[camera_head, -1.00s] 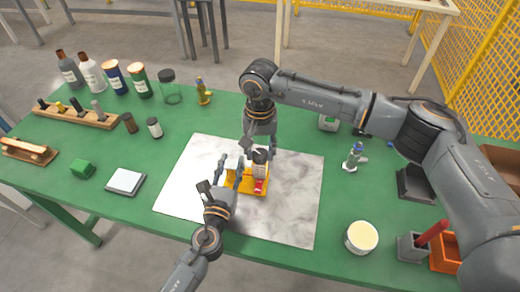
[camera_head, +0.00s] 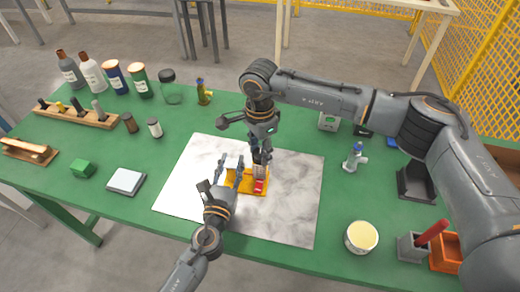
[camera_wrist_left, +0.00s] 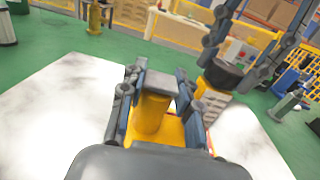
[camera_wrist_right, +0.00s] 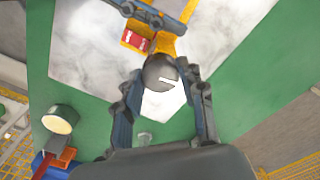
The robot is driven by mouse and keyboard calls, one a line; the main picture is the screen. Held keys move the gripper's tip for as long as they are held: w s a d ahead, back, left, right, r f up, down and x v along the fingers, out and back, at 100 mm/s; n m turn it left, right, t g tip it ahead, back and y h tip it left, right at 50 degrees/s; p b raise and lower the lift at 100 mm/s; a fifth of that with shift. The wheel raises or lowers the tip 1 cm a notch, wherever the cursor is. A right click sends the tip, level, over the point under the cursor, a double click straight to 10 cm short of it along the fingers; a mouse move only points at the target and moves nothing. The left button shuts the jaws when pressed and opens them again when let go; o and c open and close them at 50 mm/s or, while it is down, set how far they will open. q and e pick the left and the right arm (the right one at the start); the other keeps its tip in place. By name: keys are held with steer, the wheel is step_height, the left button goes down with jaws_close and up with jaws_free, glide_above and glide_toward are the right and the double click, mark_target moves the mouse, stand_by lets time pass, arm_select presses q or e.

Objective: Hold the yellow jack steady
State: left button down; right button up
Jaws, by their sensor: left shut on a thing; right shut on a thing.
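The yellow jack (camera_head: 247,187) stands on the white marbled mat (camera_head: 296,216) at the front of the green table. Its yellow post (camera_wrist_left: 150,112) is between the fingers of my left gripper (camera_wrist_left: 154,88), which is shut on it from the front left. My right gripper (camera_wrist_right: 160,82) is shut on the black cap (camera_wrist_right: 158,72) from above. The fingers partly hide the cap in the head view.
A cream-topped tub (camera_head: 361,237), a grey holder (camera_head: 412,247) and an orange bin (camera_head: 443,252) stand to the right. A small blue-topped bottle (camera_head: 354,156) stands right of the mat. Bottles, jars and a wooden rack (camera_head: 75,116) are at left. The mat's left part is clear.

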steer(key=m, duration=0.4)
steer(key=shift+r+m, duration=0.1)
steer(key=shift+m, duration=0.2)
steer(key=m, duration=0.4)
steer(key=shift+m, duration=0.3)
steer(key=m, duration=0.4)
steer(key=shift+w+m, duration=0.1)
steer(key=shift+m, duration=0.2)
steer(key=m, duration=0.4)
steer(key=shift+r+m, duration=0.1)
steer(key=shift+m, duration=0.3)
steer(key=o, duration=0.9)
steer(key=shift+o, duration=1.4)
